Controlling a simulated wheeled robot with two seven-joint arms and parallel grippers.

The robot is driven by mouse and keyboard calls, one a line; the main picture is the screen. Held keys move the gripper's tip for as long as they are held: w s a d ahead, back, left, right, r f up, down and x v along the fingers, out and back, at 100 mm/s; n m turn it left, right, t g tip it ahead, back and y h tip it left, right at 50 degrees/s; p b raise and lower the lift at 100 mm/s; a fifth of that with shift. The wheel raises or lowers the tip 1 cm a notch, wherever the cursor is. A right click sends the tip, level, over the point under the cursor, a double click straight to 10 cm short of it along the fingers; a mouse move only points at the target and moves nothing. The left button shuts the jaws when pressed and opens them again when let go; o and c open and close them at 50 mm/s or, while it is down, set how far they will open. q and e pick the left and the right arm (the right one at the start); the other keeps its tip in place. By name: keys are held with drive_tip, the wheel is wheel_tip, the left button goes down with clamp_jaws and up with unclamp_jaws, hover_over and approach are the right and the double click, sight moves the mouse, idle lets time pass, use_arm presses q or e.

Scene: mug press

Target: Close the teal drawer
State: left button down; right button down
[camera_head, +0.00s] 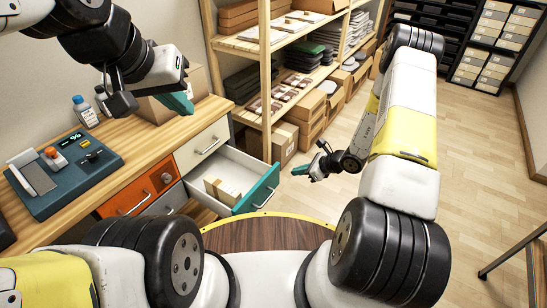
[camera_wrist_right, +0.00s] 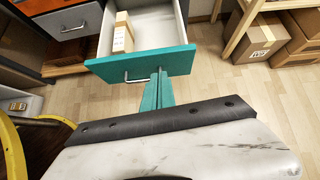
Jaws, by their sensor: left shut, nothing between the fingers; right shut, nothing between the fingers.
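The teal drawer (camera_head: 256,190) stands pulled out from the wooden workbench, its white inside showing. A small cardboard box (camera_head: 222,190) lies in it. In the right wrist view the teal drawer front (camera_wrist_right: 140,64) with its metal handle (camera_wrist_right: 138,78) is ahead. My right gripper (camera_head: 298,170) is shut and empty, just off the drawer front's outer side in the head view. Its teal fingers (camera_wrist_right: 158,88) overlap the front's lower edge in the wrist view; I cannot tell contact. My left gripper (camera_head: 182,103) is shut and empty above the bench, far from the drawer.
An orange drawer (camera_head: 140,192) and a white drawer (camera_head: 204,142) are closed beside it. A device with a green display (camera_head: 66,160) and bottles (camera_head: 85,111) stand on the bench. Wooden shelves (camera_head: 262,90) with boxes stand behind. The floor at right is mostly clear.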

wheel_tip(320, 180, down, 3)
drive_tip(key=m, duration=0.1)
approach(268, 178)
drive_tip(key=x, duration=0.5)
drive_tip(key=shift+s+d+f, duration=0.15)
drive_tip(key=shift+d+f, duration=0.05)
drive_tip(key=shift+f, duration=0.2)
drive_tip(key=shift+w+a, duration=0.4)
drive_tip(key=shift+a, duration=0.1)
use_arm(q)
drive_tip(key=shift+a, duration=0.1)
